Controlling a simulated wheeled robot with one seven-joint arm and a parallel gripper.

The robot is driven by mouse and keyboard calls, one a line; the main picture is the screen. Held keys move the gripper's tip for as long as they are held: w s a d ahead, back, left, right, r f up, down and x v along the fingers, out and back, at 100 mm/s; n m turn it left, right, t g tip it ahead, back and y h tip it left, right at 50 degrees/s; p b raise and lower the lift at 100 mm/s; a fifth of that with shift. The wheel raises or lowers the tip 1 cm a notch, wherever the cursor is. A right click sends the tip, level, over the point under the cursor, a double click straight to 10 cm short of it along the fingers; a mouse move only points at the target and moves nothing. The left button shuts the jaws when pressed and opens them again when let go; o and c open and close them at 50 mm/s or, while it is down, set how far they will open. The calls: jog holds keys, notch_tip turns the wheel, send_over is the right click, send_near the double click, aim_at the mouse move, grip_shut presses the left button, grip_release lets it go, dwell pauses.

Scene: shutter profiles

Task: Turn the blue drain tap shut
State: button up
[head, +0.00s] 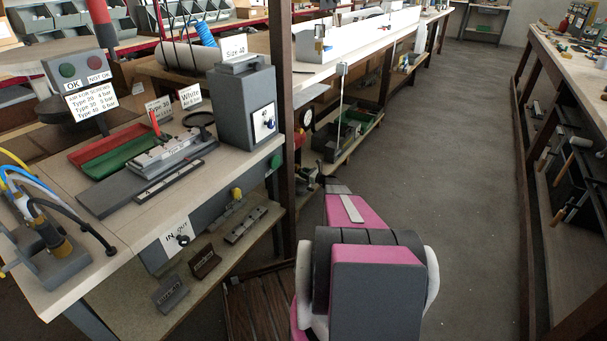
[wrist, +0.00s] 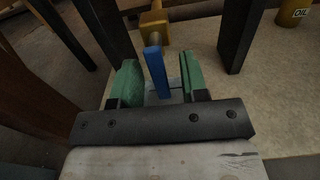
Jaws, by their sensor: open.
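The blue drain tap handle (wrist: 157,70) is a narrow flat bar in the wrist view. It appears between the two green fingers of my gripper (wrist: 158,76), which is open, with a visible gap on each side. I cannot tell how deep it sits between them. A brass-yellow fitting (wrist: 154,24) shows just beyond the handle's far end. In the head view my pink and grey arm reaches beside the bench leg, and I cannot make out the tap or my fingertips there.
Dark posts stand left and right of the tap (wrist: 240,35) in the wrist view. A yellow container marked OIL (wrist: 293,12) is at the upper right. In the head view the workbench (head: 130,235) is on the left, another bench (head: 570,60) on the right, with clear floor (head: 460,180) between.

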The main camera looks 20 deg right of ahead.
jog(key=shift+w+a, duration=0.2)
grip_shut()
jog(key=shift+n, duration=0.4)
jog(key=shift+w+d+r+n, duration=0.25)
jog(key=shift+r+n, duration=0.1)
jog(key=shift+n, duration=2.5)
jog(key=shift+w+d+r+n, duration=0.1)
jog(key=shift+d+r+n, duration=0.2)
jog(key=shift+n, duration=2.6)
jog(key=shift+w+d+r+n, duration=0.2)
jog(key=shift+r+n, duration=0.15)
jog(key=shift+n, duration=2.5)
